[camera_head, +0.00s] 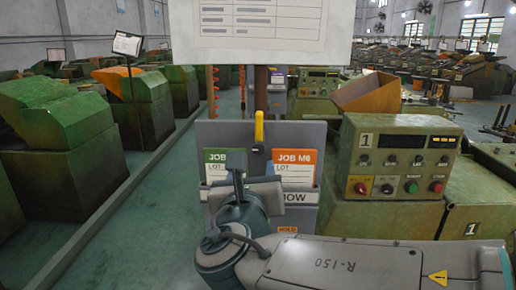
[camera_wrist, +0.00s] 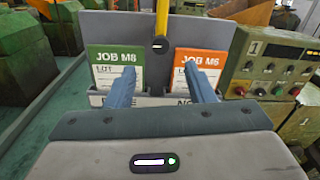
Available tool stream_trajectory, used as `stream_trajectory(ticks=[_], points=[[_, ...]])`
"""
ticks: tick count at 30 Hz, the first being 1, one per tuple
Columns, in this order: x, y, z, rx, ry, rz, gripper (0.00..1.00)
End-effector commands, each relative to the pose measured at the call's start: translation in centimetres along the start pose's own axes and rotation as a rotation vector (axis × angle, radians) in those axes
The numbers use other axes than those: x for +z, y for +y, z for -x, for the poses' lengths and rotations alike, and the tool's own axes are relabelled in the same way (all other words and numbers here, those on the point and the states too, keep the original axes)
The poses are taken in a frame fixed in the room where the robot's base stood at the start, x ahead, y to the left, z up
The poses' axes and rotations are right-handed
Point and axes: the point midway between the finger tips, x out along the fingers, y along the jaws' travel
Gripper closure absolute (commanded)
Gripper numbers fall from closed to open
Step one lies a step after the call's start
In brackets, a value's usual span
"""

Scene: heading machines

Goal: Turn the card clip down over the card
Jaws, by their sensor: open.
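The card clip (camera_head: 259,128) is a yellow lever standing upright on a grey board (camera_head: 228,134). Its dark pivot is at its lower end, between two cards. In the wrist view the clip (camera_wrist: 161,20) rises above the pivot, its top cut off. The green JOB M8 card (camera_wrist: 116,66) is left of the pivot and the orange JOB M6 card (camera_wrist: 197,62) is right. The clip lies over neither card. My gripper (camera_wrist: 160,76) is open and empty, its blue fingers apart in front of the cards' lower parts, below the pivot. My arm hides the board's lower part in the head view.
A green control box (camera_head: 402,157) marked 1, with knobs and buttons, stands close at the right. A white sheet (camera_head: 262,30) hangs above the board. Green machines (camera_head: 60,125) line the left, with open floor (camera_head: 165,200) between them and the board.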

Motion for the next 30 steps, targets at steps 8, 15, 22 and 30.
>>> stream_trajectory(ticks=[8,15,22,30], points=[[0.0,0.0,-4.8,0.0,0.002,0.0,0.51],[0.0,0.0,-8.7,-0.001,0.002,0.0,0.51],[0.0,0.0,-11.2,-0.001,0.001,0.0,0.51],[0.0,-0.1,-11.8,0.0,0.001,-0.003,0.51]])
